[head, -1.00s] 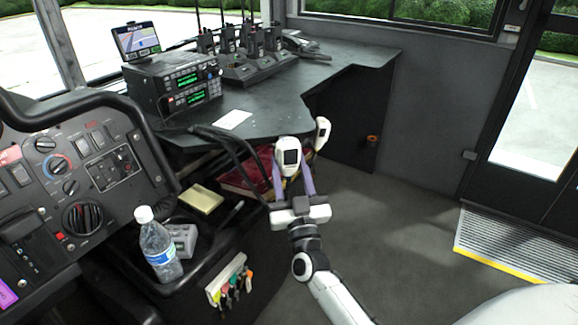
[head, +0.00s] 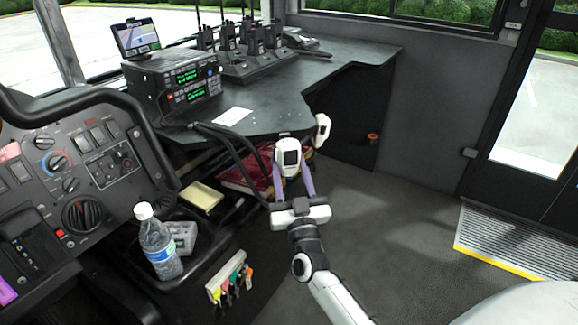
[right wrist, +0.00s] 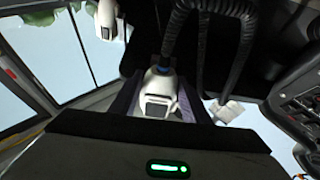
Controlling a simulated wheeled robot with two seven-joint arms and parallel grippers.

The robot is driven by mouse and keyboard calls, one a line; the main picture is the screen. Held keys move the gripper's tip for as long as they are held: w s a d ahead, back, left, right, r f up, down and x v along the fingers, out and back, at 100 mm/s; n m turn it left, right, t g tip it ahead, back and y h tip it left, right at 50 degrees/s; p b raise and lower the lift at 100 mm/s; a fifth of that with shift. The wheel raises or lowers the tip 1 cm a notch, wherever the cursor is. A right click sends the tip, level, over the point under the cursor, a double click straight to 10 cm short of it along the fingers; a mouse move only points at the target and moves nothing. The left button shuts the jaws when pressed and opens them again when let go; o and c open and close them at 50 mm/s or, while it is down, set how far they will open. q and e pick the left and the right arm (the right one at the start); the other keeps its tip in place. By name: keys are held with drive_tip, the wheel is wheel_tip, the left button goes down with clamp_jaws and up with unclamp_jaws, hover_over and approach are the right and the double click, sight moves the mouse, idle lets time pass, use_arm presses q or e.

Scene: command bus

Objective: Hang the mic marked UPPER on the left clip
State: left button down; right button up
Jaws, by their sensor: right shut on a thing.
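My right gripper (head: 293,190) is shut on a white mic (head: 288,157) with a dark square face, held upright just in front of the desk edge. In the right wrist view the held mic (right wrist: 158,98) sits between the fingers, with a dark coiled cord running up from it. A second white mic (head: 322,131) is at the desk edge, just right of the held one; what it hangs on is hidden. It also seems to show in the right wrist view (right wrist: 108,20). I cannot read a marking on either mic or make out the left clip. My left gripper is out of view.
Dark cords (head: 228,137) loop over the desk (head: 270,98) edge. Stacked radios (head: 186,85) and handhelds in a charger (head: 245,68) stand on the desk. A water bottle (head: 158,245) stands at the left by the dashboard (head: 88,170). Open floor (head: 400,225) lies to the right.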

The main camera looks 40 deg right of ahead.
drive_tip(key=shift+f, duration=0.3)
drive_tip(key=shift+f+b, duration=0.35)
drive_tip(key=shift+b, duration=0.05)
drive_tip(key=shift+f, duration=0.15)
idle(0.5)
drive_tip(key=shift+f+b, duration=0.3)
drive_tip(key=shift+f, duration=0.35)
idle(0.6)
drive_tip(key=o, duration=1)
